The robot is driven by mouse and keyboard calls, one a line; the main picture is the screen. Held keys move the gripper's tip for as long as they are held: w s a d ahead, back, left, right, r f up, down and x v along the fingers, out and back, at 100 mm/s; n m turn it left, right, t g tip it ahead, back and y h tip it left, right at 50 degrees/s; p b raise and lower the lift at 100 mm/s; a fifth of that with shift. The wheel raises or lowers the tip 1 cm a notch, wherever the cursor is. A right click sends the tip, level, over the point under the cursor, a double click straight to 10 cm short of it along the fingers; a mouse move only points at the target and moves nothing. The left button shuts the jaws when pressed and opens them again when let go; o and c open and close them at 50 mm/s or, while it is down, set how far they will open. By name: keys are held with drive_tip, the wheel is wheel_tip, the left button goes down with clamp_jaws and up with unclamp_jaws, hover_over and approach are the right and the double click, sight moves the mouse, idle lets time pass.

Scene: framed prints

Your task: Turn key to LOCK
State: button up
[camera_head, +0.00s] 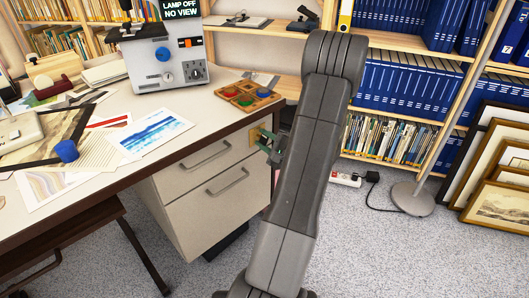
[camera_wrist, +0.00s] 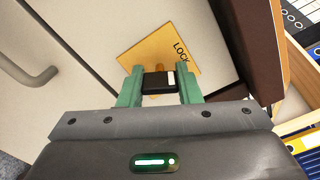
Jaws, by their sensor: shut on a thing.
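The key has a black head (camera_wrist: 158,82) with a pale stripe, and it sits between the green fingers of my gripper (camera_wrist: 160,88) in the wrist view. The gripper is shut on the key head. Behind it a brass-coloured plate (camera_wrist: 140,48) marked LOCK is fixed to the cabinet front, tilted in this view. A bit of orange-brown metal shows just above the key head. In the head view my gripper (camera_head: 268,146) is at the desk cabinet's right end, by the plate (camera_head: 253,137). The key is too small to make out there.
The cabinet has two drawers with handles (camera_head: 226,181) left of the plate. The desk top (camera_head: 205,110) overhangs close above and holds prints, a grey device (camera_head: 165,60) and a wooden tray (camera_head: 233,96). A lamp base (camera_head: 412,198) and leaning frames (camera_head: 500,170) stand right.

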drive_tip(key=n+b, duration=0.1)
drive_tip(key=b, duration=0.1)
drive_tip(key=n+b, duration=0.1)
drive_tip(key=b, duration=0.1)
drive_tip(key=shift+f+n, duration=0.4)
drive_tip(key=n+b, duration=0.2)
drive_tip(key=b, duration=0.1)
drive_tip(key=shift+r+n, duration=0.3)
drive_tip(key=shift+n, duration=0.1)
drive_tip(key=shift+b, duration=0.35)
drive_tip(key=o, duration=1)
drive_tip(key=shift+r, duration=0.1)
drive_tip(key=p+v, duration=0.3)
drive_tip(key=v, duration=1.1)
